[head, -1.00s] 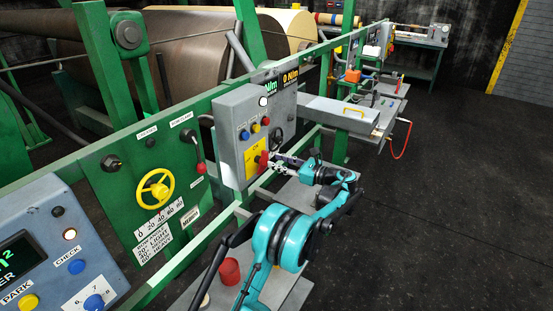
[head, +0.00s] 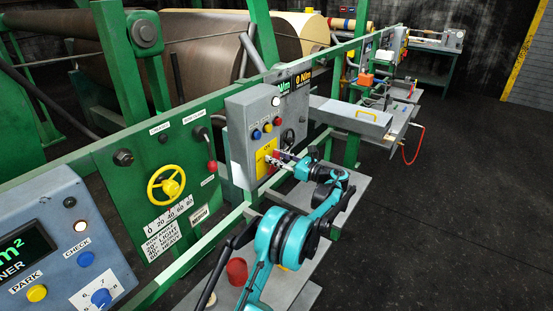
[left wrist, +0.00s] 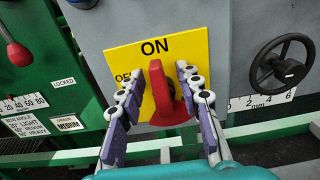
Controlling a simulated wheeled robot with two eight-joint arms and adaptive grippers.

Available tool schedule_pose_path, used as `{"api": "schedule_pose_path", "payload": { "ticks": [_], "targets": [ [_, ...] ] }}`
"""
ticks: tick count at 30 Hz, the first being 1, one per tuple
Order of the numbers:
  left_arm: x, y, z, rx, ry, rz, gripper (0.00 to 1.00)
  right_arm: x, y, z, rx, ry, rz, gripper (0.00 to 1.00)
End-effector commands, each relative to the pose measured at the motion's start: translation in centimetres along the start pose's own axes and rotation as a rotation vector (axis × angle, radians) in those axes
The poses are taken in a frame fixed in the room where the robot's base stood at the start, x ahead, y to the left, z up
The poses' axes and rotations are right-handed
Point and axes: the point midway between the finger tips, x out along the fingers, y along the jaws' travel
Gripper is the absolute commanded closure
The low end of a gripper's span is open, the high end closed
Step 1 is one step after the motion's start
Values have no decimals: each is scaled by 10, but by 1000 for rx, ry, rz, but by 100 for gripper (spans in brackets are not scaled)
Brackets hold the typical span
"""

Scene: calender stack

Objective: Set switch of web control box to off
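The web control box (head: 238,118) is a grey box on the green machine frame. On its front is a yellow plate (left wrist: 195,52) with ON at the top and OFF at its left, partly covered by a finger. The red switch (left wrist: 157,88) stands nearly upright on the plate, its top toward ON. My left gripper (left wrist: 162,74) is open, with one finger on each side of the switch. The right finger is very close to the handle; I cannot tell whether it touches. In the head view my left gripper (head: 274,160) largely hides the switch. My right gripper is not in view.
A black handwheel (left wrist: 282,66) sits right of the yellow plate. A red-knobbed lever (head: 212,166) and a yellow handwheel (head: 166,186) are on the green panel to the left. A grey shelf (head: 345,205) lies below the box. Dark floor is clear to the right.

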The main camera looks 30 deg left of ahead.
Motion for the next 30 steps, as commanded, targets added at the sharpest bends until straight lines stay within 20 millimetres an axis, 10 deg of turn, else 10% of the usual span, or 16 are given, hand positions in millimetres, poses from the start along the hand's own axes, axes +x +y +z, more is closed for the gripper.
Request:
{"api": "schedule_pose_path", "payload": {
  "ticks": [2,6,30],
  "targets": [
    [0,0,0,0,0,0,65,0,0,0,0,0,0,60],
    [0,0,0,0,0,0,100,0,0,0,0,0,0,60],
    [0,7,-1,-279,0,0,100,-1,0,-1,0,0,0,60]
  ]
}}
